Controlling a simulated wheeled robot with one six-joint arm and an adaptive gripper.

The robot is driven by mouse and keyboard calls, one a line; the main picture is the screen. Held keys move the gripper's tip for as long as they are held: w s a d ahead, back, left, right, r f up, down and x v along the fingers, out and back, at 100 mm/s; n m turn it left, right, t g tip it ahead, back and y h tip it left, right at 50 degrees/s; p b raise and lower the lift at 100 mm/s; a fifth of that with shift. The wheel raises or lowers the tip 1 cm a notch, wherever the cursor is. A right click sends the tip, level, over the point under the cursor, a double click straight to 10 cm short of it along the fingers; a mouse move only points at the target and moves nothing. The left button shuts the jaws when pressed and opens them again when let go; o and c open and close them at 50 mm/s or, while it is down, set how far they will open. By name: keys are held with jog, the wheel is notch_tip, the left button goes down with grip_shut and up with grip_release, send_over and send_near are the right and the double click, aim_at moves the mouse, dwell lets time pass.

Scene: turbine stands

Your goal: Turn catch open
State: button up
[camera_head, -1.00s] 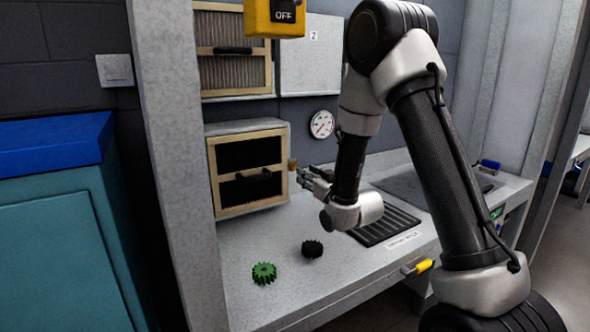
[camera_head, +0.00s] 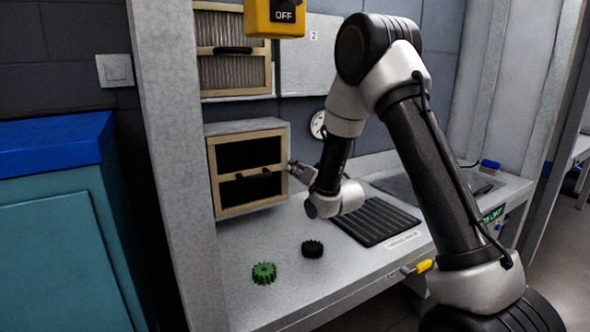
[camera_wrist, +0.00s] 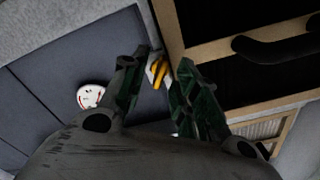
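The catch (camera_wrist: 158,72) is a small yellow piece on a pale mount beside the wooden frame of the lower filter box (camera_head: 213,180). In the wrist view it lies between the fingertips of my gripper (camera_wrist: 160,68). The fingers look open, one on each side of the catch; I cannot tell whether either touches it. In the head view my gripper (camera_head: 293,168) is at the right edge of the box front and hides the catch. The framed panel, with a black handle (camera_head: 252,173), sits flush in the box.
A green gear (camera_head: 264,273) and a black gear (camera_head: 312,249) lie on the bench in front of the box. A black ribbed mat (camera_head: 375,222) lies to the right. A round gauge (camera_wrist: 90,95) is on the back wall. A yellow OFF switch box (camera_head: 273,17) hangs above.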

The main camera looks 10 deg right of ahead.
jog(key=shift+w+a, duration=0.2)
jog(key=shift+w, duration=0.45)
grip_shut()
jog(key=n, duration=0.6)
jog(key=shift+o, duration=0.4)
grip_release()
jog(key=shift+o, duration=0.2)
